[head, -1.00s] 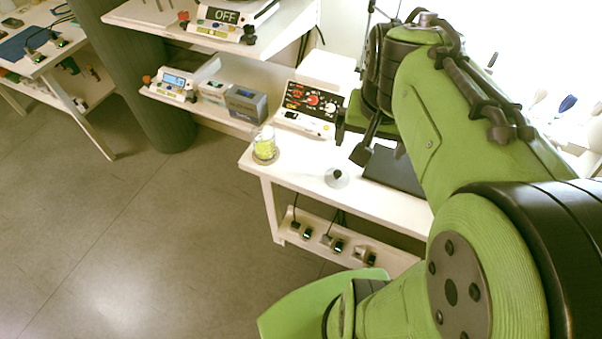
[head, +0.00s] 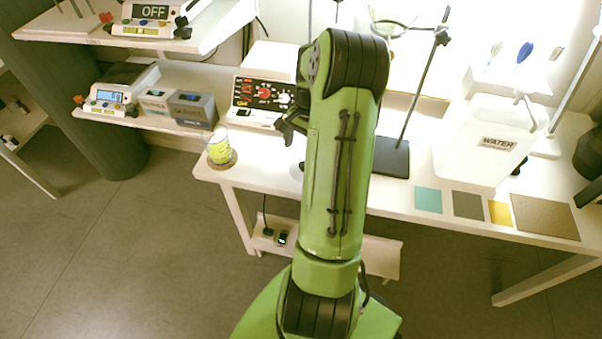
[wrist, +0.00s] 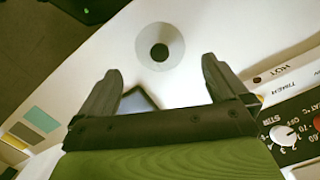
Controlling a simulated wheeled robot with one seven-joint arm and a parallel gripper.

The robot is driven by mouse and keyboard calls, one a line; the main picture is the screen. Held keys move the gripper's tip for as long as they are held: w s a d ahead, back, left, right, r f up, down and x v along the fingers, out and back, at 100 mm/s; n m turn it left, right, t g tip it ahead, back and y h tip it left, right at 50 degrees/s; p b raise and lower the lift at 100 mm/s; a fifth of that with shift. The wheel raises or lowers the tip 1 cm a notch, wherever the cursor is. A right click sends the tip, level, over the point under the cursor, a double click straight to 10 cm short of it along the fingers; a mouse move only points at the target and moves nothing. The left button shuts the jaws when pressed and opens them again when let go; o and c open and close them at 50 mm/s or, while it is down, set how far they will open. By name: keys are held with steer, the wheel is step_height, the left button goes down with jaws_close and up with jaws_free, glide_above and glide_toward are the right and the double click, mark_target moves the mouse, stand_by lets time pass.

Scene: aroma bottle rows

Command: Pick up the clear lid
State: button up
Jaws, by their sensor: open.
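The clear lid (wrist: 176,37) is a round, see-through disc with a dark knob in its middle. It lies on the white table (wrist: 120,60), at the top centre of the wrist view. My gripper (wrist: 161,70) is open and empty, with its two dark fingers spread apart. The lid shows beyond the fingertips, roughly centred on the gap between them. In the head view my green arm hides most of the lid. Only a dark part of my gripper (head: 287,129) shows left of the arm there.
A glass with yellow-green contents (head: 219,150) stands at the table's left corner. A hotplate (head: 258,98) is behind it. A stand with a dark base (head: 391,158) and a water container (head: 487,140) are to the right. Coloured mats, including a teal one (head: 428,200), line the front edge.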

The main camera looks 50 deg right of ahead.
steer(key=f+b, duration=0.1)
steer(key=f, duration=0.3)
steer(key=f+b, duration=0.1)
steer(key=f, duration=0.1)
steer(key=shift+a+f+b, duration=0.3)
steer(key=shift+f+b, duration=0.05)
steer(key=shift+r, duration=0.1)
steer(key=shift+c, duration=0.3)
steer(key=c, duration=0.7)
